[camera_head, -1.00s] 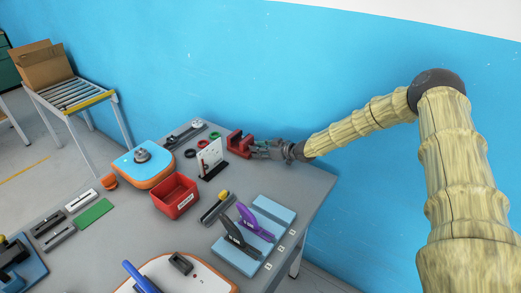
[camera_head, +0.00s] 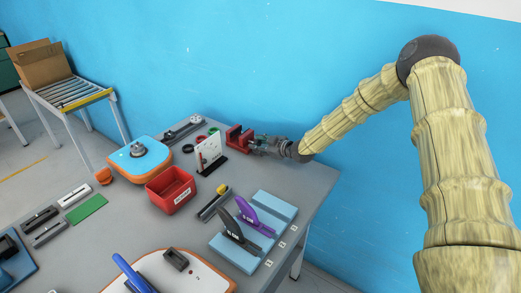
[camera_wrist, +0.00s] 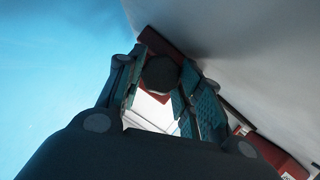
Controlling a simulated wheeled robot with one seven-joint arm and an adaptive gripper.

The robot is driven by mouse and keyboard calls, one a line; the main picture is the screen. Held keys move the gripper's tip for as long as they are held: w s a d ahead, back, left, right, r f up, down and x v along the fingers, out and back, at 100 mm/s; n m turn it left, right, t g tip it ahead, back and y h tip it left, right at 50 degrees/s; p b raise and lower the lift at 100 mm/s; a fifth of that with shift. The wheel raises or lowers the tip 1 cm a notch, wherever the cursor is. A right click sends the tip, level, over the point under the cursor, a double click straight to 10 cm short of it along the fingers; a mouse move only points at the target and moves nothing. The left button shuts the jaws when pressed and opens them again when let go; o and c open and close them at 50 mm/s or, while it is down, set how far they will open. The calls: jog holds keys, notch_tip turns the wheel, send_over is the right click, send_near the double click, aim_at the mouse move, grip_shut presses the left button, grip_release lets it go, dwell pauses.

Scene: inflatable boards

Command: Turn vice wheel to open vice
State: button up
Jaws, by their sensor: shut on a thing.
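The red vice (camera_head: 238,138) stands at the back of the grey table, close to the blue wall. Its jaws show a gap in the head view. My gripper (camera_head: 262,144) is at the vice's right end, reaching in from the right. In the wrist view my gripper (camera_wrist: 160,90) has its teal-padded fingers on either side of a dark round vice wheel (camera_wrist: 160,73), and they are shut on it. Red vice parts (camera_wrist: 158,42) show behind the wheel. The wheel is hidden by my fingers in the head view.
A white upright board (camera_head: 208,152) and a red bin (camera_head: 171,189) stand left of the vice. Coloured rings (camera_head: 200,139) lie behind. The blue wall is close behind my arm.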

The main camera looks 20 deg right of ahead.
jog(key=shift+o, duration=0.2)
jog(key=n+b, duration=0.1)
jog(key=b, duration=0.1)
jog(key=n+t+b, duration=0.1)
jog(key=b, duration=0.1)
jog(key=shift+a+f+n+h, duration=0.1)
jog(key=shift+a+n+h, duration=0.1)
jog(key=shift+n+h, duration=0.15)
jog(key=shift+s+n+t+h+b, duration=0.1)
jog(key=shift+n+t+h+b, duration=0.2)
jog(key=shift+t+b, duration=0.35)
jog(key=shift+d, duration=0.1)
jog(key=shift+d, duration=0.2)
